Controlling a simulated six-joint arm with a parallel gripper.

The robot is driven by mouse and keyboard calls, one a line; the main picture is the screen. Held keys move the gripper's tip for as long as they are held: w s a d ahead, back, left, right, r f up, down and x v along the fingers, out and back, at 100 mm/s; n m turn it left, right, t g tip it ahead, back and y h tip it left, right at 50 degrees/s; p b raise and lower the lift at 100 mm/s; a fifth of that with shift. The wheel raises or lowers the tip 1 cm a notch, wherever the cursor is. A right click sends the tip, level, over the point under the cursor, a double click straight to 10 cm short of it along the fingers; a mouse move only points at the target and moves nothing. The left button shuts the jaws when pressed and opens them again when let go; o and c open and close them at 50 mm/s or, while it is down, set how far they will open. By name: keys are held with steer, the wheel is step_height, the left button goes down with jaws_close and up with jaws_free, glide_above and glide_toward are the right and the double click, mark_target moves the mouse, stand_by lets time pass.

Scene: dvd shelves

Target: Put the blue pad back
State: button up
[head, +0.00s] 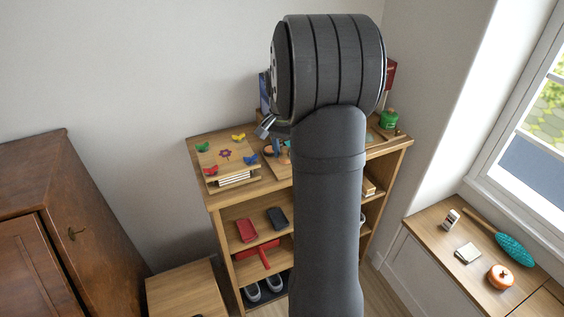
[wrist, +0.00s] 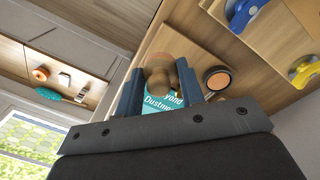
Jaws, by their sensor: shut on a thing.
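My gripper shows in the wrist view (wrist: 157,72), with its two dark blue fingers on either side of a brown, rounded, wood-like piece (wrist: 160,80), which it seems shut on. A teal case with white lettering (wrist: 166,101) shows behind and between the fingers. A dark blue pad-like piece (head: 278,217) lies on the shelf below the top, beside a red one (head: 246,229). I cannot tell whether it is the task's blue pad.
On the shelf unit's top (head: 205,143) stand a board with coloured wing nuts (head: 225,155) and a green container (head: 389,118). A round black tin with an orange centre (wrist: 217,78) is near the fingers. A brown cabinet (head: 85,210) is left; a window-side counter (head: 440,235) is right.

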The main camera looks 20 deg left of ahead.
steer(key=shift+a+f, duration=0.4)
steer(key=shift+a, duration=0.05)
steer(key=shift+f, duration=1.85)
steer(key=shift+f, duration=0.2)
steer(key=o, duration=1)
steer(key=shift+c, duration=0.2)
steer(key=shift+r, duration=0.1)
steer(key=r, duration=1.2)
steer(key=shift+a+r, duration=0.1)
steer(key=shift+a, duration=0.25)
